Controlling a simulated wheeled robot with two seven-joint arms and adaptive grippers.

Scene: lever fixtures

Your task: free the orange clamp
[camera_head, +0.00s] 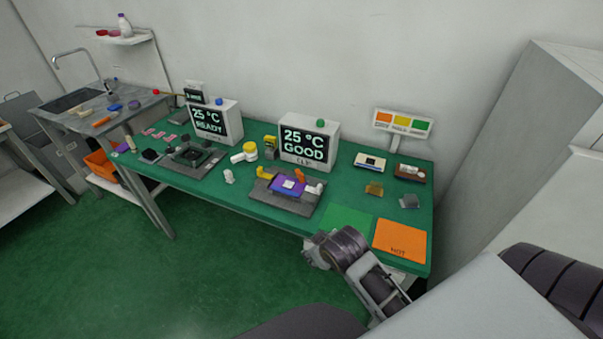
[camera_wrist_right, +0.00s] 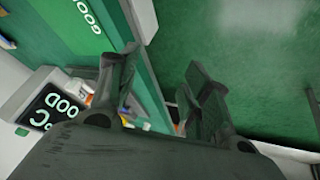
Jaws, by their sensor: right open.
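A dark fixture (camera_head: 262,193) stands on the green bench in front of the "25 °C GOOD" display. It holds a purple board (camera_head: 284,187) with a pale square on it. An orange clamp piece (camera_head: 299,175) rises at the board's back edge, and another orange-yellow piece (camera_head: 266,173) is at the back left. A white lever-like piece (camera_head: 315,188) is at the right. Whether the clamp presses on the board is too small to tell. My right gripper (camera_head: 318,248) is open and empty at the bench's front edge, apart from the fixture. Its spread fingers show in the wrist view (camera_wrist_right: 160,85). My left gripper is out of view.
A green mat (camera_head: 345,219) and an orange mat (camera_head: 399,240) lie right of the fixture. The "GOOD" display (camera_head: 310,143) stands behind it. A second fixture (camera_head: 193,158) and a "READY" display (camera_head: 215,121) are left. Small parts, including a brown piece (camera_head: 374,189), lie at the right.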

